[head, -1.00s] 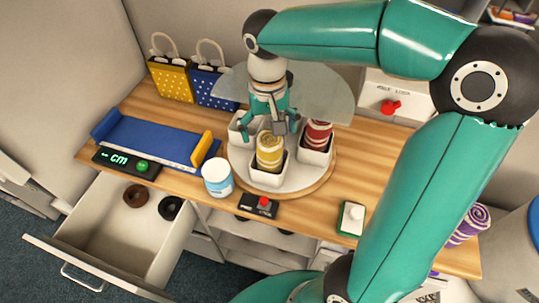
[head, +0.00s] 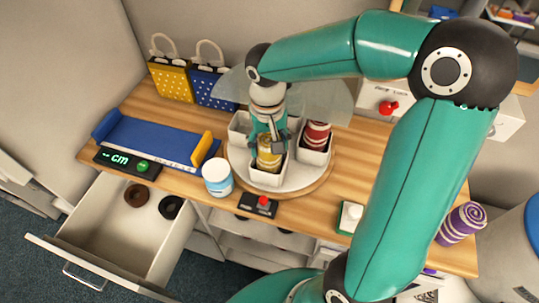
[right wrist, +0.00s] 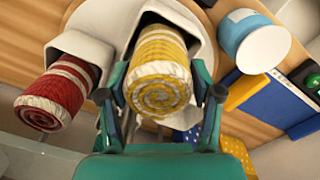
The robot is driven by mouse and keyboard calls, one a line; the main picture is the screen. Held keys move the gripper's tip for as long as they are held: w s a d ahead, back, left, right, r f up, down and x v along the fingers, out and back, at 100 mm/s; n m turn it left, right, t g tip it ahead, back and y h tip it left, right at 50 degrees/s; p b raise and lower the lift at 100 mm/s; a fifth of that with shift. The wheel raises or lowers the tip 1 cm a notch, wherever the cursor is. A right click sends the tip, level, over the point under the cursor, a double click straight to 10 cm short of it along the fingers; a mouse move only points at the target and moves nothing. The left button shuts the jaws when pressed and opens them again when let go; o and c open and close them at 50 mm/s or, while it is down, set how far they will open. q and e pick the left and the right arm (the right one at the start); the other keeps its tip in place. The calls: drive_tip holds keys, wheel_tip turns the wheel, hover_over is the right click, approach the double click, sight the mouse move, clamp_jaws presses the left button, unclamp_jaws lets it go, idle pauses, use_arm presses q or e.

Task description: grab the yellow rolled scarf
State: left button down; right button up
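The yellow rolled scarf (head: 268,155) stands upright in a white bin on the round turntable (head: 250,177). In the right wrist view its yellow-and-white spiral end (right wrist: 158,92) lies between my fingers. My right gripper (head: 268,141) is down over the scarf's upper part, with one finger on each side. The fingers look open (right wrist: 160,80); contact with the scarf's sides is not clear. The scarf's lower part is hidden in the bin. My left gripper is out of view.
A red rolled scarf (head: 317,134) sits in the neighbouring bin, near my gripper. A white-and-blue jar (head: 217,178) and a red-button box (head: 259,206) stand at the turntable's front. An open drawer (head: 120,243) holds two rings.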

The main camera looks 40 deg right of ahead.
drive_tip(key=c, duration=0.7)
drive_tip(key=shift+c, duration=0.3)
drive_tip(key=shift+r, duration=0.15)
